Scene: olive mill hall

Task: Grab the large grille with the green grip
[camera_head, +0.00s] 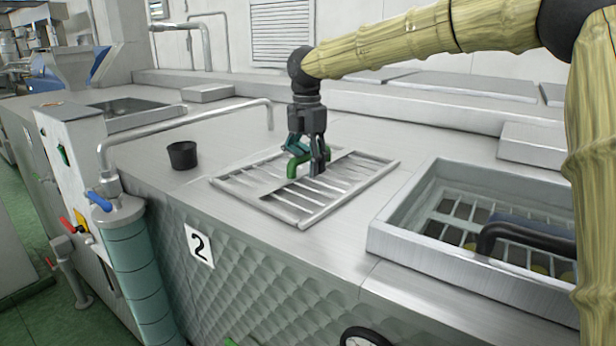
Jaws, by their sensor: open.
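The large grille (258,193) is a flat metal frame with several bars, lying on the steel machine top. Its green grip (292,172) is an arched handle that stands up near the grille's middle. My gripper (308,168) points down at the grip, with its fingers open beside and around the green handle. The fingers partly hide the grip's upper part. I cannot tell whether they touch it.
A small dark cup (182,155) stands left of the grille. A raised steel hopper (420,245) at the right holds another grille with a black grip (520,236). The machine top in front of the grille is clear.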

